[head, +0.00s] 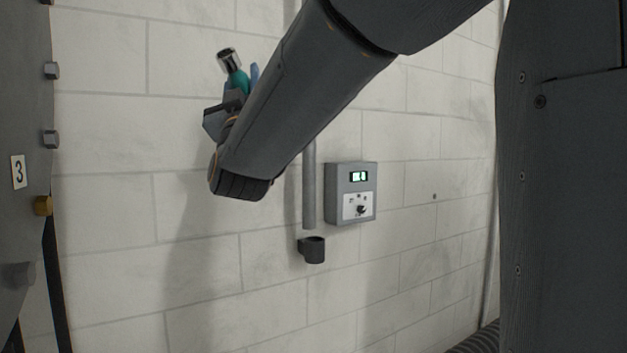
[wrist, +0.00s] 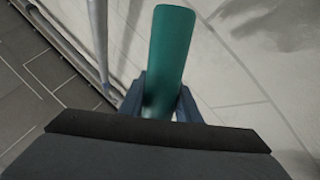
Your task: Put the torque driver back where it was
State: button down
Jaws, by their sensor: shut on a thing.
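The torque driver (head: 238,78) has a teal-green body and a shiny metal end. In the head view it is at the upper left, tilted, with its metal end up. My gripper (wrist: 161,105) is shut on it; in the wrist view the teal body (wrist: 168,55) stands between the two blue-grey fingers. A dark round holder (head: 312,250) is fixed to the wall below a vertical pipe and looks empty. The driver is up and to the left of this holder, apart from it. My arm hides part of the gripper in the head view.
A grey control box (head: 351,193) with a lit display and a knob is on the white block wall, right of the pipe (head: 309,185). A grey panel (head: 22,120) with bolts and a "3" label stands at the left edge. A ribbed hose (head: 480,340) lies at lower right.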

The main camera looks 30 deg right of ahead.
jog(key=s+d+f+m+g+y+b, duration=0.1)
jog(key=s+d+f+g+y, duration=0.15)
jog(key=d+f, duration=0.5)
jog(key=s+d+f+m+g+y, duration=0.1)
jog(key=s+d+f+g, duration=0.3)
jog(key=f, duration=0.7)
jog(key=d+f+m+g+y+b, duration=0.1)
jog(key=d+f+g+y, duration=0.1)
jog(key=d+f, duration=0.6)
jog(key=shift+t, duration=0.25)
jog(key=w+p, duration=0.1)
jog(key=w, duration=1)
jog(key=w+d+p, duration=0.1)
jog(key=w, duration=0.5)
jog(key=shift+w+f+p, duration=0.1)
jog(key=shift+f+p, duration=0.25)
notch_tip(320, 180, down, 3)
jog(key=shift+r, duration=0.1)
jog(key=shift+f+p, duration=0.7)
jog(key=shift+f, duration=1.45)
jog(key=shift+f, duration=0.1)
jog(key=c, duration=1.3)
grip_release()
jog(key=shift+f, duration=0.1)
jog(key=shift+c, duration=0.2)
